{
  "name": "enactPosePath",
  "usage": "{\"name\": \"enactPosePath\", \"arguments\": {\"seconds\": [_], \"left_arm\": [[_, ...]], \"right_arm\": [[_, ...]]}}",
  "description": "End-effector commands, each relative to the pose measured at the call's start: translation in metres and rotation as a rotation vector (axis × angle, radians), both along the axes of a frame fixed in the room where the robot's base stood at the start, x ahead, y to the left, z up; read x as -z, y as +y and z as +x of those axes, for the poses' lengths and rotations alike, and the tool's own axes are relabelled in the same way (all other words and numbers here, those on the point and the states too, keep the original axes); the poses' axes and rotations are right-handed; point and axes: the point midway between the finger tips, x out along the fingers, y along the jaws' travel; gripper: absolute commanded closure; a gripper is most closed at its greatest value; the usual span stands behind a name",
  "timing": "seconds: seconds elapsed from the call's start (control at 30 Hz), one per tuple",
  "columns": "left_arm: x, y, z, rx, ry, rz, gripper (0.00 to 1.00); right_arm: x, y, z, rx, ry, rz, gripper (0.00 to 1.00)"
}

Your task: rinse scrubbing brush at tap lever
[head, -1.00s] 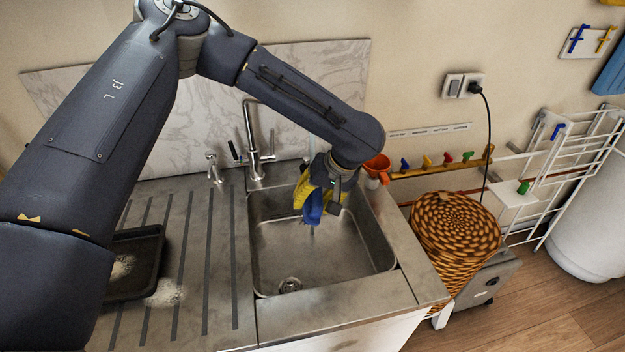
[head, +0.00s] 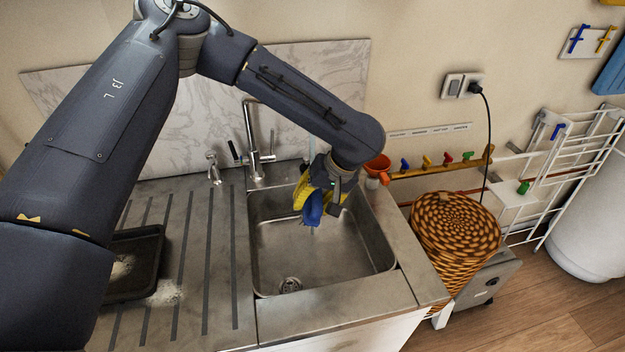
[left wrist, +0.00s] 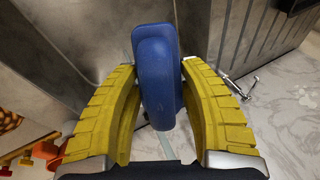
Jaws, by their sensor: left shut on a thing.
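My left gripper (head: 306,207) reaches over the back right part of the steel sink (head: 330,252). Its yellow fingers are shut on the blue scrubbing brush (head: 314,212), which hangs above the basin floor. In the left wrist view the brush (left wrist: 157,75) shows as a rounded blue body between the fingers; I cannot make out its bristles. My right gripper is not in view.
A dark tray (head: 137,262) with foam lies on the grooved drainboard (head: 190,240) at left. An orange funnel-like cup (head: 378,165) stands close right of the gripper. A wicker basket (head: 455,245) and a white rack (head: 565,165) are further right. The front of the basin is clear.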

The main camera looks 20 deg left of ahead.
Motion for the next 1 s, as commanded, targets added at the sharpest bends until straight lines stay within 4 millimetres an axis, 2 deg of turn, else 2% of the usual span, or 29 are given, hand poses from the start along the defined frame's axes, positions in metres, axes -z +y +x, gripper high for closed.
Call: {"name": "enactPosePath", "arguments": {"seconds": [0.47, 1.0], "left_arm": [[-0.004, -0.001, -0.003, 0.002, -0.002, 0.0, 0.95], [-0.032, -0.011, -0.036, 0.002, -0.002, 0.0, 0.95]], "right_arm": [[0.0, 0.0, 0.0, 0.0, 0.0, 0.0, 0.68], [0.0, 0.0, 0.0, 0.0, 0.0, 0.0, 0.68]]}}
